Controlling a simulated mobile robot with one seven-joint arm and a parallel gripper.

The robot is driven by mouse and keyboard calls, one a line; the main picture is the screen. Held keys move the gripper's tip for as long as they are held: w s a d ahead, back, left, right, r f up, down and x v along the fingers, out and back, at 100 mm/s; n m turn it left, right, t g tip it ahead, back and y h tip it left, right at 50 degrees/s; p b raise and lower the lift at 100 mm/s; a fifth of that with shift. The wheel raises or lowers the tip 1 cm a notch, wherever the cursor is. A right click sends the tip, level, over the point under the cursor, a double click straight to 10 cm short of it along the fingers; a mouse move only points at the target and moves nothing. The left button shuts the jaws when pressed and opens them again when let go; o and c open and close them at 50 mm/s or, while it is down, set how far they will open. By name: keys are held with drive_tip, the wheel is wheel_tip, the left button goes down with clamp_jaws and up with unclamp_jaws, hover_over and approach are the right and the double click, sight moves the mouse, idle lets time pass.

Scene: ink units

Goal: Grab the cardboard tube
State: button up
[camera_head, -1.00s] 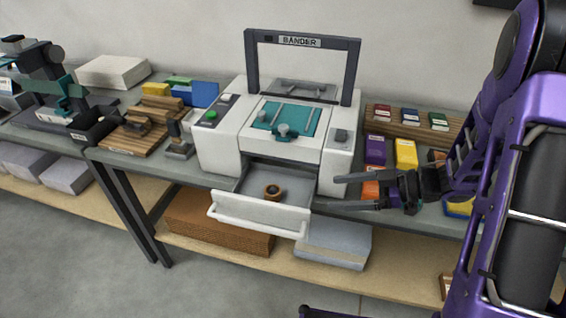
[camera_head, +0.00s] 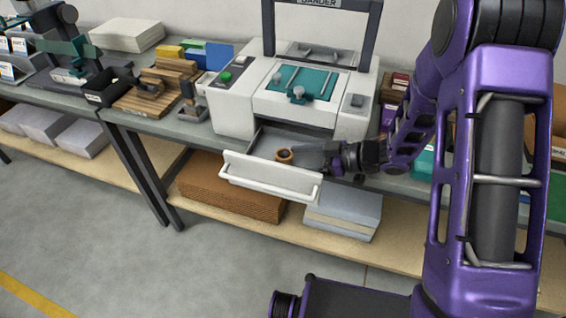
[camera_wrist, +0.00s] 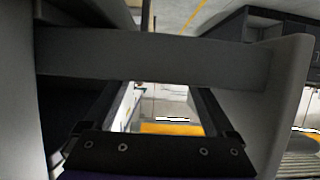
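The cardboard tube (camera_head: 284,155) is a short brown ring standing in the open drawer (camera_head: 245,168) of the white machine, close behind the drawer front. In the head view my gripper (camera_head: 322,158) reaches in from the right, low over the drawer's right side, with its fingers pointing left toward the tube. It looks apart from the tube and holds nothing that I can see. In the wrist view the two dark fingers (camera_wrist: 163,108) stand apart with a clear gap between them. I cannot make out the tube in the wrist view.
The drawer's white handle (camera_head: 268,188) sticks out in front. The machine body (camera_head: 235,105) rises behind, with a teal plate (camera_head: 300,83) on top. A grey bar (camera_wrist: 160,55) crosses close in the wrist view. Cardboard sheets (camera_head: 225,190) and a pale stack (camera_head: 343,212) lie on the lower shelf.

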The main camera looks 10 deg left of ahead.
drive_tip(key=shift+x, duration=1.2)
drive_tip(key=c, duration=1.4)
